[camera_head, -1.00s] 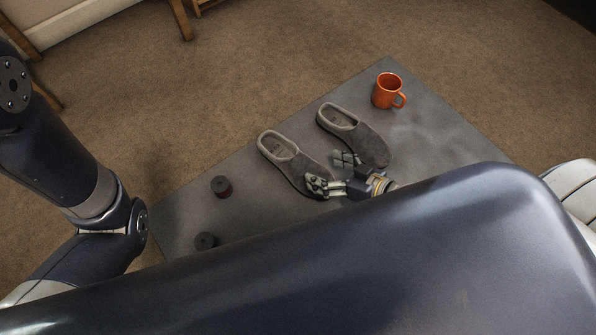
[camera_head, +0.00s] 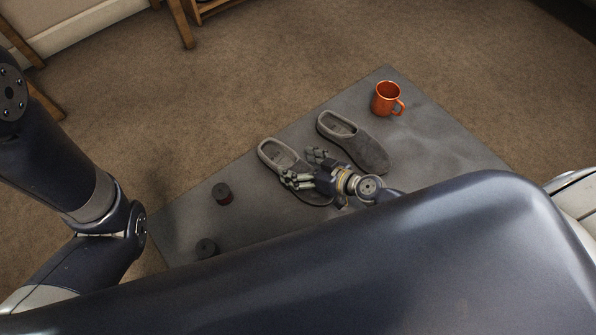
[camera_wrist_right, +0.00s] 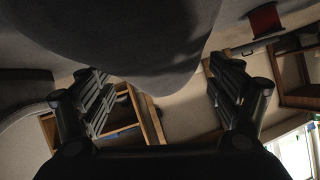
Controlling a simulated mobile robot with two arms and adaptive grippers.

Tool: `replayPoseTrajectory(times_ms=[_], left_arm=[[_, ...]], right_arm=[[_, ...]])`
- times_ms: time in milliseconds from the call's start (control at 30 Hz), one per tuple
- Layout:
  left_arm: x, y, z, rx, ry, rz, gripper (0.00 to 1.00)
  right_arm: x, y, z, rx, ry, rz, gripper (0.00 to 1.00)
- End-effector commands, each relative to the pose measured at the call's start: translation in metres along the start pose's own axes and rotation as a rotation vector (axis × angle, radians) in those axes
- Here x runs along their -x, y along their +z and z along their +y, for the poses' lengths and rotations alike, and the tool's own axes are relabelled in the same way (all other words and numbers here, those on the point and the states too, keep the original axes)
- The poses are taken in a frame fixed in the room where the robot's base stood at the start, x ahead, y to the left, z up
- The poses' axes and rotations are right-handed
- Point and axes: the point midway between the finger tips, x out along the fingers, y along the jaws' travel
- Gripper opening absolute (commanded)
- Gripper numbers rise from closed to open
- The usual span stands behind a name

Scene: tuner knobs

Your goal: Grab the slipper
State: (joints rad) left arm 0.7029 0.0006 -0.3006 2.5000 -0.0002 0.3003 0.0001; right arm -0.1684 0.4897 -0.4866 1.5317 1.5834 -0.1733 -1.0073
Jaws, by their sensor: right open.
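Two grey slippers lie side by side on the grey mat, their light-lined openings toward the upper left. The left slipper (camera_head: 273,151) is partly hidden by my right gripper (camera_head: 303,167); the right slipper (camera_head: 366,152) is mostly clear. My right gripper is open, its fingers spread over the middle of the left slipper. In the right wrist view, a large dark rounded shape (camera_wrist_right: 130,38), seemingly the slipper, fills the top middle between the two open fingers (camera_wrist_right: 158,90). Whether they touch it I cannot tell. My left arm shows at the left, its gripper out of view.
An orange mug (camera_head: 386,99) stands near the mat's far corner. Two dark knobs (camera_head: 222,193) (camera_head: 206,248) sit at the mat's left; one has a red side. My own dark body hides the mat's near part. Wooden furniture legs (camera_head: 181,24) stand on the carpet behind.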

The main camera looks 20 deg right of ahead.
Motion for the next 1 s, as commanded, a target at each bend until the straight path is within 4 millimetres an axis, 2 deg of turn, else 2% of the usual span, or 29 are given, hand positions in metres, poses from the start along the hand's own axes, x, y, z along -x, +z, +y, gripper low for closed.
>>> replayPoseTrajectory(times_ms=[100, 367, 600, 1000], left_arm=[[0.0015, -0.0006, 0.0003, 0.000, 0.000, 0.000, 0.40], [0.0015, -0.0005, 0.0003, 0.000, 0.000, 0.000, 0.40], [0.0018, -0.0002, 0.0002, 0.000, 0.000, -0.002, 0.40], [0.0007, 0.0007, -0.0003, 0.000, -0.001, -0.003, 0.40]], right_arm=[[-0.0106, 0.0011, -0.0003, 0.000, -0.001, -0.001, 0.84], [-0.0123, 0.0013, -0.0005, 0.000, -0.001, -0.001, 0.84], [-0.0121, 0.0014, -0.0004, 0.000, -0.001, -0.001, 0.33], [-0.0117, -0.0005, -0.0005, 0.000, 0.000, -0.001, 0.32]])
